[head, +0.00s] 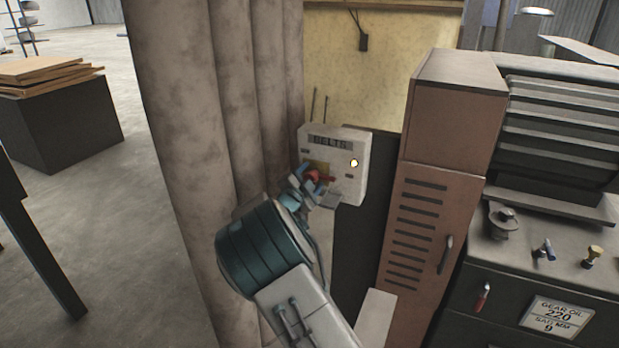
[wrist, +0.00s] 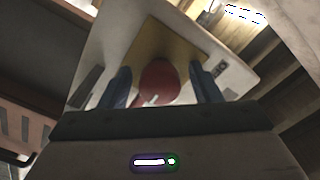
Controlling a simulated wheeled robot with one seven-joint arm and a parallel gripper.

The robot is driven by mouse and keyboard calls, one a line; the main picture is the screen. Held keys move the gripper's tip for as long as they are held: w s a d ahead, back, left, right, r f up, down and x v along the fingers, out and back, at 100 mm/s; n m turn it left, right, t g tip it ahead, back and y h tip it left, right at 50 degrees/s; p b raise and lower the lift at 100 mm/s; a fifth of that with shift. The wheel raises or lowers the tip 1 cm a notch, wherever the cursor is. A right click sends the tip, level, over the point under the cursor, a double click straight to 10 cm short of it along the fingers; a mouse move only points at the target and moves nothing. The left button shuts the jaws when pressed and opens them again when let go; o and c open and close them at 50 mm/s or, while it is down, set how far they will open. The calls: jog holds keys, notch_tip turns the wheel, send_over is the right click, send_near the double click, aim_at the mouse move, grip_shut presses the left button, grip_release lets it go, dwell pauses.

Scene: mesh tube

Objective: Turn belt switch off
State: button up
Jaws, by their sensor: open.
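A pale grey switch box (head: 347,190) with a dark label strip along its top hangs between the curtain and the brown locker. A red switch handle (head: 314,175) sits on a yellow plate on its front. In the wrist view the red switch (wrist: 157,82) stands on the yellow plate (wrist: 183,48). My gripper (head: 311,182) is at the front of the box. Its two blue fingers are open, one on each side of the red switch, as the wrist view (wrist: 162,85) shows. I cannot tell whether either finger touches it. A round light (head: 354,163) glows on the box.
A grey curtain-like column (head: 190,130) stands close on the left of my arm. A brown vented locker (head: 432,220) stands close on the right. A dark cabinet (head: 545,290) with small tools on top is further right. Open floor lies to the left.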

jog(key=c, duration=1)
jog(key=n+p, duration=0.1)
jog(key=n, duration=0.3)
jog(key=shift+r+n+p, duration=0.1)
jog(key=shift+n+p, duration=0.2)
jog(key=shift+n, duration=0.1)
jog(key=n+p, duration=0.1)
jog(key=n, duration=0.3)
jog(key=shift+p, duration=0.4)
jog(key=n+p, duration=0.2)
jog(key=n, duration=0.3)
jog(key=shift+n+p, duration=0.8)
jog(key=shift+n, duration=1.2)
